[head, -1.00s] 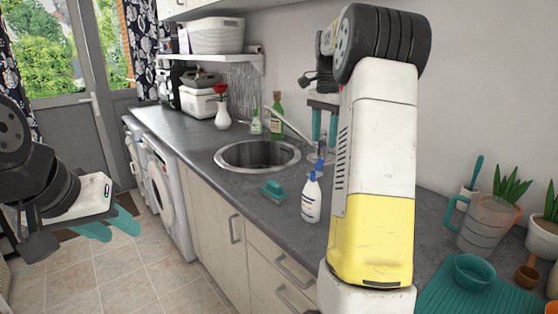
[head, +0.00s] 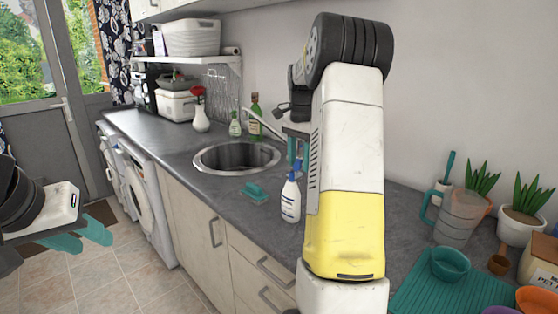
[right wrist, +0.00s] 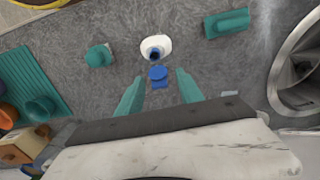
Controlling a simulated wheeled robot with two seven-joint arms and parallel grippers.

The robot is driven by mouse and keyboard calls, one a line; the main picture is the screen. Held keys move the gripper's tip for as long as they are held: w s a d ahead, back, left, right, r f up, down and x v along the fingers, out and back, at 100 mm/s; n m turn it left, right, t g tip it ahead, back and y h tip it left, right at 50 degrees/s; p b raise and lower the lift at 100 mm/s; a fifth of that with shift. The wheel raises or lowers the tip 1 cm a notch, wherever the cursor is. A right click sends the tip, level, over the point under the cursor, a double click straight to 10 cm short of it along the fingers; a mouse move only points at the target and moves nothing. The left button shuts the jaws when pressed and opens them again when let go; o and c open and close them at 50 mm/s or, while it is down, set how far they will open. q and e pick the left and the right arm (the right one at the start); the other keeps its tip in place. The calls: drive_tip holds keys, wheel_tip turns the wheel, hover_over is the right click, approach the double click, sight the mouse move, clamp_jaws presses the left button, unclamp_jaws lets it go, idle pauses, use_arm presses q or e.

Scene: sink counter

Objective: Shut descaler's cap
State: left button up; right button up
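The descaler is a white bottle (head: 290,203) with a blue top, upright on the counter in front of the sink. In the right wrist view I look down on the white bottle (right wrist: 150,43) and its blue opening. Its blue cap (right wrist: 158,73) is flipped open to the side facing my gripper. My right gripper (head: 299,152) is open, just above the bottle top. My left gripper (head: 86,238) is open and empty over the floor at the left.
A teal brush (head: 254,192) lies left of the bottle, near the sink (head: 236,146). A teal mat (head: 415,296), a teal bowl (head: 450,264), a clear jug (head: 459,217) and potted plants stand at the right.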

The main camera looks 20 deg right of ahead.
sight(296, 165)
clamp_jaws()
